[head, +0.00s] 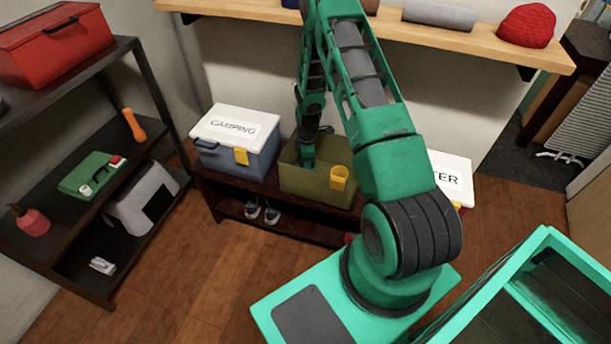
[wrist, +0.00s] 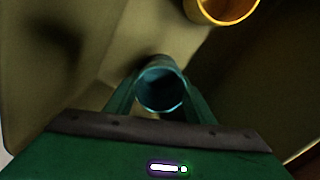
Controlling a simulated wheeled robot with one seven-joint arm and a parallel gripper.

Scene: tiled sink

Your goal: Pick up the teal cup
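The teal cup (wrist: 161,89) shows in the wrist view with its round opening facing the camera, inside an olive box (head: 311,187). My gripper (wrist: 160,88) reaches down into this box, with one finger on each side of the cup. The fingers lie close along its sides, but I cannot tell whether they press on it. In the head view my gripper (head: 308,162) is partly behind the box's front wall, and I cannot make out the cup there.
A yellow cup-shaped piece (head: 339,178) is at the box's front; a yellow rim (wrist: 225,10) shows in the wrist view. The box's walls are close around my gripper. A CAMPING box (head: 238,138) stands left, another white-lidded box (head: 452,178) right. A wooden shelf (head: 400,27) is above.

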